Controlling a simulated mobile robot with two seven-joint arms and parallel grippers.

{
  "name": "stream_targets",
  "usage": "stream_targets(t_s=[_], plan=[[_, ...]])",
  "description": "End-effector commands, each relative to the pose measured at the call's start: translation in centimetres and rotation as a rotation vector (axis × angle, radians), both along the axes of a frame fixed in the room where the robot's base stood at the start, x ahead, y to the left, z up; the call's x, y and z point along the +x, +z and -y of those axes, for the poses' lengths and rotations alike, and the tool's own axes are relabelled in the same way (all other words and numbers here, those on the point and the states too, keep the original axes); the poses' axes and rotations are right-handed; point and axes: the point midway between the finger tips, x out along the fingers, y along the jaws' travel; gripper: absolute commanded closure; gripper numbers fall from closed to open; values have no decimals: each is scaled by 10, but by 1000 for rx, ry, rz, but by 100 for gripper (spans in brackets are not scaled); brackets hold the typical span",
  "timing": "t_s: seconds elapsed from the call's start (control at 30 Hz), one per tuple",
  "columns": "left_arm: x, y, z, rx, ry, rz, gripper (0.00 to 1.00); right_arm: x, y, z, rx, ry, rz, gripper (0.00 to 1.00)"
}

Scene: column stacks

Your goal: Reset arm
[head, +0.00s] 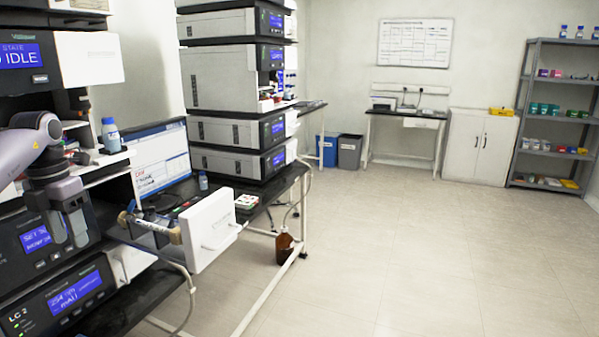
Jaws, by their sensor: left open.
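My left arm comes in from the left edge. My left gripper (68,238) points down in front of the left instrument stack, beside the display of a black module (33,238). Its two fingers are apart, with nothing visible between them. My right gripper is not in view. A thin metal column-like tube (150,226) with tan ends lies to the right of the gripper, apart from it, next to an open white door or panel (211,230).
A second instrument stack (235,90) stands on the bench behind. A brown bottle (284,248) is on the floor by the bench leg. The floor (400,250) to the right is clear.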

Motion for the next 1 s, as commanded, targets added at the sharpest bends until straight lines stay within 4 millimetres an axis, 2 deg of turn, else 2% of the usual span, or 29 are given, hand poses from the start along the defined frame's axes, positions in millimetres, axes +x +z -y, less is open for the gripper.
stream_targets(t_s=[0.03, 0.07, 0.1, 0.3, 0.37, 0.5, 0.7, 0.8, 1.0], plan=[[-10, -1, -27, -3, 51, 0, 53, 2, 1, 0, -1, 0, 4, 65], [-16, -1, -40, -4, 76, 0, 53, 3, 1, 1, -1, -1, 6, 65], [-4, -22, -16, -38, 25, 15, 53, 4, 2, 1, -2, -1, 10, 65], [17, -90, 47, -231, -57, 105, 53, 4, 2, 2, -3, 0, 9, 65], [20, -111, 69, -304, -71, 134, 53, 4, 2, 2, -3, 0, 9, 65], [20, -156, 125, -506, -66, 198, 53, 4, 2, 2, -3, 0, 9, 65], [4, -197, 194, -816, 40, 274, 53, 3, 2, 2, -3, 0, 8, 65], [-7, -210, 219, -963, 135, 300, 53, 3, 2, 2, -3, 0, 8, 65], [-33, -227, 245, -1225, 405, 328, 53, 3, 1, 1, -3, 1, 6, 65]])
